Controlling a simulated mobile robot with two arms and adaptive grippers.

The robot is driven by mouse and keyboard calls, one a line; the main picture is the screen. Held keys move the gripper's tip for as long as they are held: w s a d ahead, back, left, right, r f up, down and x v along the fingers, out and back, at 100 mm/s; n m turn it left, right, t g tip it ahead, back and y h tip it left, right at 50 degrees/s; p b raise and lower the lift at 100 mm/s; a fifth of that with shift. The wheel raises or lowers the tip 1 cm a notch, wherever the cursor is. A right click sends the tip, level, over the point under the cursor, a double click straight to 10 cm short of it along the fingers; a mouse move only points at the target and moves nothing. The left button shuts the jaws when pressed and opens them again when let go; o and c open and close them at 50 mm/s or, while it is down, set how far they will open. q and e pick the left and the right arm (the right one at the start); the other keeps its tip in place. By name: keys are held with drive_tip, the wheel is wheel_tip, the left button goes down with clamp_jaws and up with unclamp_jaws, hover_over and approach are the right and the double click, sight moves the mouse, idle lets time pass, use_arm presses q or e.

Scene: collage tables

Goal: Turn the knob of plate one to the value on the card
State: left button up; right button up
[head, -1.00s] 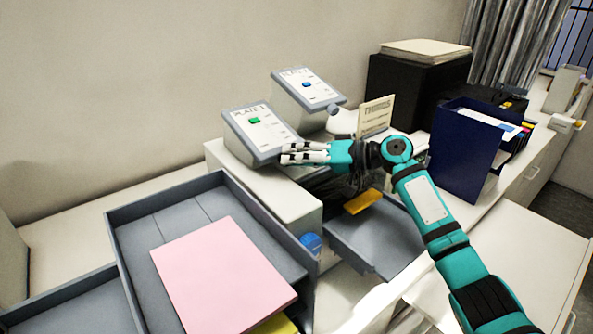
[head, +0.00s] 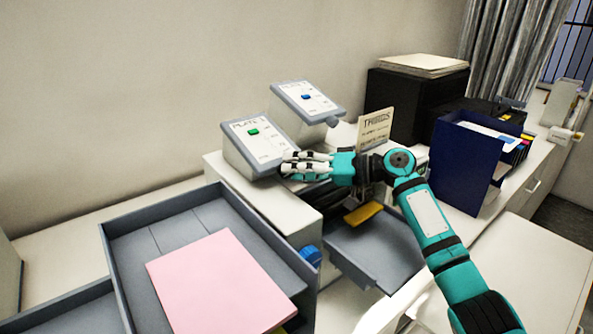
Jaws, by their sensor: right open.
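Plate one (head: 240,128) is a grey sloped box with a white face, a green square and printed marks, on the white cabinet. Its knob is not visible; my right gripper covers the box's lower right edge. A second plate (head: 296,92) with a blue square stands behind it, a grey knob (head: 333,122) at its lower right corner. The card (head: 374,126) stands upright behind my right wrist; its heading seems to read "THINGS" and the smaller lines are too small to read. My right gripper (head: 287,163) is open, fingers pointing left at plate one's lower right edge; contact cannot be told.
A grey tray with a pink sheet (head: 215,285) fills the lower left. A lower grey tray (head: 385,255) with a yellow block (head: 363,213) lies under my right arm. A dark blue file box (head: 462,165) and a black box (head: 405,100) stand to the right.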

drive_tip(key=v, duration=1.1)
drive_tip(key=shift+s+d+r, duration=0.1)
drive_tip(key=shift+d, duration=0.3)
